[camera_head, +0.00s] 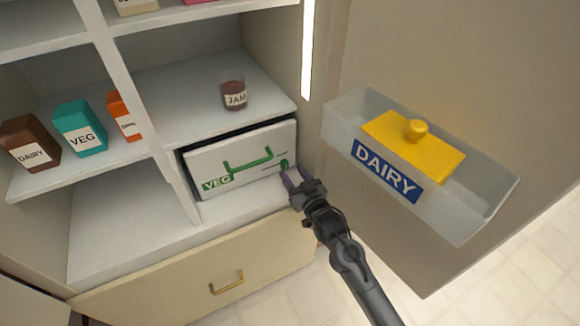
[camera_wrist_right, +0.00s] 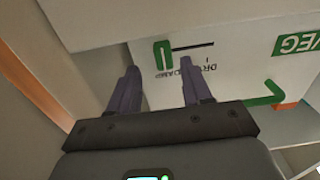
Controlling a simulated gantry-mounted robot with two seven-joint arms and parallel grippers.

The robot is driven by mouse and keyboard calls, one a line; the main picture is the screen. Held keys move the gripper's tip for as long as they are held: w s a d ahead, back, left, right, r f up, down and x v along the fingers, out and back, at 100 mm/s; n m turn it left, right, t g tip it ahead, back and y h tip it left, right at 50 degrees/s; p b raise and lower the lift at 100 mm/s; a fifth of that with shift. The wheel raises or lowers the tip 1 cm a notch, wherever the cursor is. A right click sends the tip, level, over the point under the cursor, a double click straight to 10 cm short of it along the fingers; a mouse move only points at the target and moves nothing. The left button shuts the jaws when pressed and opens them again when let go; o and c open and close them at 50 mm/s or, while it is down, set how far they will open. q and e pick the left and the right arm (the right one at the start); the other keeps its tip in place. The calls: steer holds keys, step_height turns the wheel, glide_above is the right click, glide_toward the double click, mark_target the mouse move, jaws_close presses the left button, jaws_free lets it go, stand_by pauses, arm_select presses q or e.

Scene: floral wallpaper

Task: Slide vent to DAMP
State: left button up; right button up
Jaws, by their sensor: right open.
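The white drawer (camera_head: 240,166) marked VEG sits in the lower compartment of the cabinet and has a green bar handle (camera_head: 248,162). The green vent slider (camera_head: 284,165) is at the right end of a thin dark slot on the drawer front. In the right wrist view the slider (camera_wrist_right: 162,54) is at the slot's left end, with small DRY and DAMP lettering below; which end each word marks is hard to tell. My right gripper (camera_head: 291,178) is open and empty, just in front of the drawer's right end. Its fingers (camera_wrist_right: 160,88) appear on either side of the slider's line, apart from it. My left gripper is not in view.
The open door at right carries a clear bin (camera_head: 461,217) labelled DAIRY with a yellow lid (camera_head: 390,138). A JAM jar (camera_head: 233,92) stands on the shelf above the drawer. Several cartons stand at left. A closed lower drawer (camera_head: 170,285) lies below.

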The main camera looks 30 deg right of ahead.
steer(key=s+p, duration=0.2)
steer(key=s, duration=0.5)
steer(key=shift+s, duration=0.35)
